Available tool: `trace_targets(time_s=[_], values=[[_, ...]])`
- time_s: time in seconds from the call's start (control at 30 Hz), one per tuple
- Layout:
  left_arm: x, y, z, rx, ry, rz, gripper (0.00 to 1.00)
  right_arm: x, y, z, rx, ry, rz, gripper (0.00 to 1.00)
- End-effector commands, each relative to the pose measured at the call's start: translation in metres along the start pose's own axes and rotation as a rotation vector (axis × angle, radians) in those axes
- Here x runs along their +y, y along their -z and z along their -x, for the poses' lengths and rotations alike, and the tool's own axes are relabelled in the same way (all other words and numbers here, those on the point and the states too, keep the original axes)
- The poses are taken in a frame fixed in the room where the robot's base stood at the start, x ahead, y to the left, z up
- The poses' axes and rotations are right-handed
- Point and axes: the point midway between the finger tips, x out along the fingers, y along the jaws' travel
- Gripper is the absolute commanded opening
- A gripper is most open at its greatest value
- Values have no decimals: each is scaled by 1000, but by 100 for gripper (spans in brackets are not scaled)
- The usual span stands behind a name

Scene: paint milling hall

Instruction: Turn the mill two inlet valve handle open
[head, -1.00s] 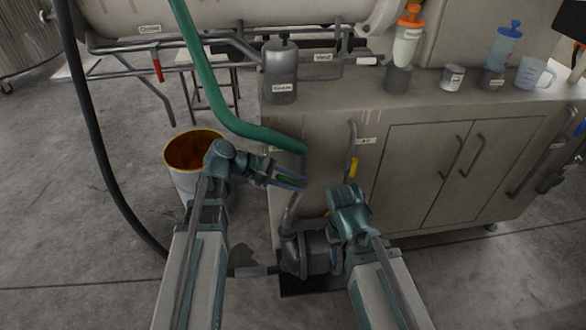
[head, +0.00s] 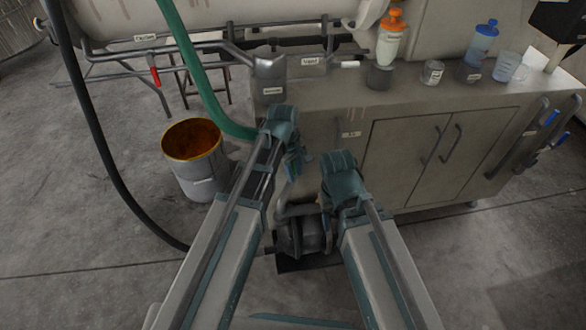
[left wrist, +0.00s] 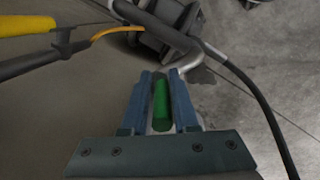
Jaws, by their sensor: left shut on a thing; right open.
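My left gripper (head: 292,173) reaches down in front of the cabinet, beside the pump. In the left wrist view, its two blue fingers (left wrist: 161,100) are shut on a green handle (left wrist: 161,103), which lies lengthwise between them. No readable label marks this handle as the mill two inlet valve. A yellow handle (left wrist: 26,25) shows at the upper left of the left wrist view, apart from the fingers. My right gripper (head: 328,215) is open near the pump; its fingers are mostly hidden behind its wrist.
The dark pump (head: 300,237) sits on the floor below the grippers. A bucket of brown-orange liquid (head: 212,170) stands left, near the green hose (head: 196,75). A black hose (head: 100,140) arcs across the floor. Bottles and cups stand on the cabinet (head: 400,150). A red handle (head: 155,77) hangs at left.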

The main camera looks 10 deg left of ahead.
Motion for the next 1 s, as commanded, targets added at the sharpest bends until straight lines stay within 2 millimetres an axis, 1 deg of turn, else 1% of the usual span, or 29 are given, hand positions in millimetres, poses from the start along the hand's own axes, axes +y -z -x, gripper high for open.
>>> trace_targets(time_s=[0.03,0.3,0.87,0.9,0.97,1.0], values=[[-3,2,0,19,34,4,0,0,0,1,0,0,0,50],[-3,2,0,71,109,5,0,0,0,2,0,0,0,50],[-3,3,1,87,130,8,0,0,0,2,0,0,0,50],[-3,3,1,87,130,8,32,0,0,2,0,0,0,50],[-3,3,1,88,130,8,43,0,0,2,0,0,0,50],[-3,3,1,88,130,7,50,0,0,2,0,0,0,50]])
